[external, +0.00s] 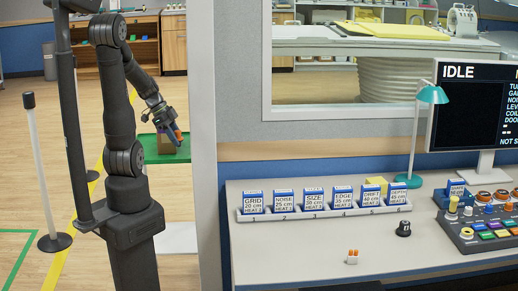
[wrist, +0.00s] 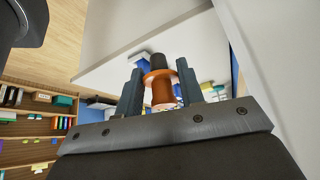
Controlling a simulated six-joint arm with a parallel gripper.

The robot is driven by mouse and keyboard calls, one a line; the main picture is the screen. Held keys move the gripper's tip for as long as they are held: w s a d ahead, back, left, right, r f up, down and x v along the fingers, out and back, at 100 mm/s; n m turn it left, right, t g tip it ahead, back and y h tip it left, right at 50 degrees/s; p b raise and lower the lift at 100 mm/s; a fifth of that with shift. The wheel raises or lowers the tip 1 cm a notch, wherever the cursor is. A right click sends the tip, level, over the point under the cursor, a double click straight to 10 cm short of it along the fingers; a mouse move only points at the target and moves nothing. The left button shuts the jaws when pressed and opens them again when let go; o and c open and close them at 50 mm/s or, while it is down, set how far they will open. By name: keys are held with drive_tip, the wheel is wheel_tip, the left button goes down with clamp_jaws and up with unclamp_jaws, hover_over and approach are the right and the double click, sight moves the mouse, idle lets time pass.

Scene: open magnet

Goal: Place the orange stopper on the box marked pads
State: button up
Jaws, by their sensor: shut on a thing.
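My gripper (external: 172,127) is at the left of the external view, beyond the console desk and left of the pale wall edge. In the wrist view my gripper (wrist: 161,88) is shut on the orange stopper (wrist: 161,93), which has a dark cap and sits between the two fingers. The stopper also shows as a small orange spot in the external view (external: 178,136). A brownish box (external: 166,145) stands on a green surface (external: 182,155) behind and below my gripper, partly hidden by it. I cannot read any "pads" mark on it.
A pale wall edge (external: 203,120) stands just right of my gripper. A white post (external: 38,165) on a dark base stands left of my arm. The desk (external: 290,260) holds a rack of labelled cards (external: 325,213), a lamp (external: 431,95) and a control panel (external: 485,232).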

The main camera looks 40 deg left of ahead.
drive_tip(key=w+a+r+n+t+y, duration=0.1)
drive_tip(key=w+a+r+n+y, duration=0.15)
drive_tip(key=w+a+n, duration=0.7)
drive_tip(key=w+a+r+n+t+y, duration=0.1)
drive_tip(key=w+a+r+n+y, duration=0.15)
drive_tip(key=w+a, duration=0.75)
drive_tip(key=w+a+r+n+t+y, duration=0.1)
drive_tip(key=w+a+r+n+y, duration=0.25)
drive_tip(key=a, duration=1.15)
drive_tip(key=shift+n+h, duration=0.45)
drive_tip(key=shift+n, duration=0.4)
wheel_tip(320, 180, down, 11)
drive_tip(key=shift+a+r, duration=0.1)
drive_tip(key=o, duration=0.5)
drive_tip(key=shift+f, duration=0.2)
drive_tip(key=o, duration=0.5)
drive_tip(key=shift+r, duration=0.15)
drive_tip(key=shift+r, duration=0.25)
drive_tip(key=v, duration=1.1)
drive_tip(key=shift+r, duration=0.3)
